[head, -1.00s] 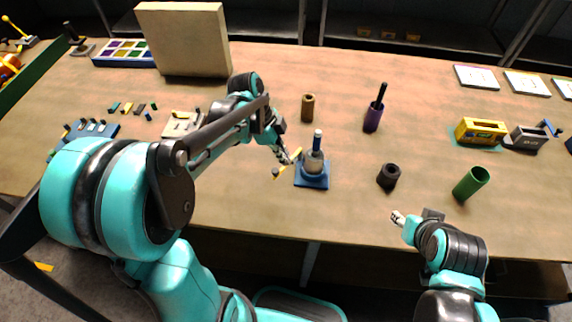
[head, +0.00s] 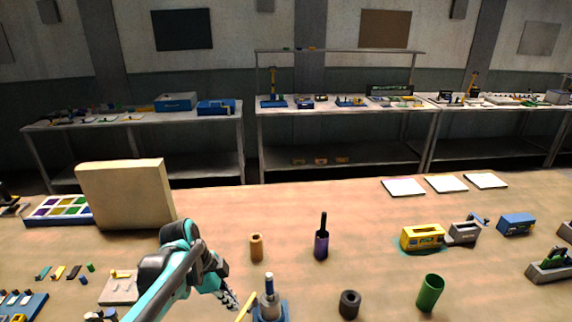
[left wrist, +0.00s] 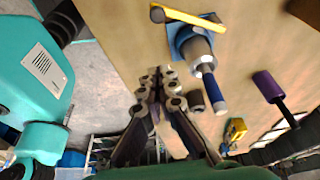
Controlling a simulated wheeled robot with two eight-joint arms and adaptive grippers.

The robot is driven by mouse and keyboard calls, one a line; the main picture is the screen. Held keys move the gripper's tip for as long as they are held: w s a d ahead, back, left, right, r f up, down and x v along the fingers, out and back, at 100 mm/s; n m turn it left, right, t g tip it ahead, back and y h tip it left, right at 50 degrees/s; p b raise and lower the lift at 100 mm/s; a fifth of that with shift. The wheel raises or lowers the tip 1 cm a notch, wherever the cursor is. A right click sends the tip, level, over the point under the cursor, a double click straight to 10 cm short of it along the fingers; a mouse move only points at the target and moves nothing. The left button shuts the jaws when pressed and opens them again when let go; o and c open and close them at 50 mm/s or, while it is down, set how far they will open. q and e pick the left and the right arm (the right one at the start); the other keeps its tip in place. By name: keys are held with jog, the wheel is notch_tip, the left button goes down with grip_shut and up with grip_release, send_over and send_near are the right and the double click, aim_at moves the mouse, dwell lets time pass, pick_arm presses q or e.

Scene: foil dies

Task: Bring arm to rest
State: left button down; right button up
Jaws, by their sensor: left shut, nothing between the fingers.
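My left gripper (head: 232,302) is shut and empty, low in the head view, just left of a small press with a blue base and blue-topped grey post (head: 269,287). A yellow bar (head: 246,306) sticks out at the press's left side. In the left wrist view my left gripper (left wrist: 158,76) has its fingers together with nothing between them. The press (left wrist: 198,52) and its yellow bar (left wrist: 190,17) show to the upper right there, apart from the fingers. My right gripper is out of the head view.
A brown cylinder (head: 257,248), purple holder (head: 321,244), black ring (head: 349,304) and green cup (head: 430,293) stand on the table. A beige block (head: 126,195) stands back left. A yellow box (head: 423,237) sits right. White cards (head: 447,184) lie at the back; open table lies between.

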pick_arm(q)
jog(key=s+f+n+t+y+b, duration=0.3)
jog(key=s+n+t+b, duration=0.2)
jog(key=s+n, duration=0.6)
jog(key=shift+s+f+n+t+y, duration=0.15)
jog(key=shift+s+n+t+y, duration=0.4)
jog(key=shift+n, duration=1.95)
jog(key=shift+w+a, duration=0.1)
jog(key=shift+w, duration=0.05)
